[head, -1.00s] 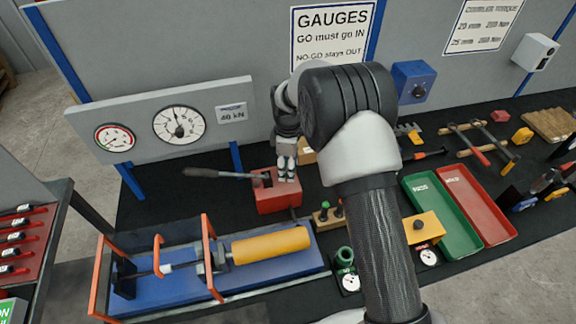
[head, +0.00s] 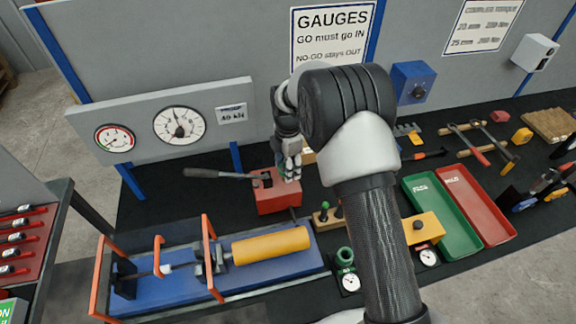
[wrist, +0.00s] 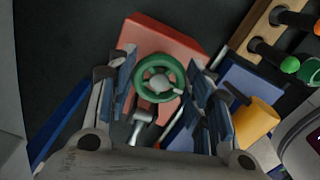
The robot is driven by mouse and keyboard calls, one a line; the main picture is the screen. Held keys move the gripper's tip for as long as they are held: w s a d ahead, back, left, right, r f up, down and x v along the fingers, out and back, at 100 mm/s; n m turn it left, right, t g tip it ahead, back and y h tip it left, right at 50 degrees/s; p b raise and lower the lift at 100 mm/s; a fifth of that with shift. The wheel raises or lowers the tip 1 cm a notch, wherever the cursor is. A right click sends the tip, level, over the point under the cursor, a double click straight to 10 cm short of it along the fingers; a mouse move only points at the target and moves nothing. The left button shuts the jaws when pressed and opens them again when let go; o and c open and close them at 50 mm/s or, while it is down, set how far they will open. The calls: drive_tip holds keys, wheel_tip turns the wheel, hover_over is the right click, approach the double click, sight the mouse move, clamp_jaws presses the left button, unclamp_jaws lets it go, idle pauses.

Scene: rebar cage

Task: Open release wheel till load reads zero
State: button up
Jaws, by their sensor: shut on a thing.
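The green release wheel (wrist: 160,84) sits on top of the red pump block (wrist: 165,40), seen in the wrist view. My gripper (wrist: 162,90) has a finger on either side of the wheel and is shut on it. In the head view my gripper (head: 290,173) points down at the right end of the red pump block (head: 276,197) and hides the wheel. The large load dial (head: 179,126) hangs on the grey panel, its needle pointing roughly upward; its figures are too small to read surely. A smaller dial (head: 115,138) with a red band is left of it.
The pump's lever (head: 215,173) sticks out left. A yellow cylinder (head: 270,245) lies in a blue rig with orange guards (head: 213,255) in front. Green (head: 440,225) and red (head: 476,205) trays and a yellow block stand to the right. The upright panel is close behind.

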idle(0.4)
drive_tip(key=o, duration=1)
drive_tip(key=shift+o, duration=0.2)
drive_tip(key=shift+r, duration=0.1)
wheel_tip(320, 180, up, 12)
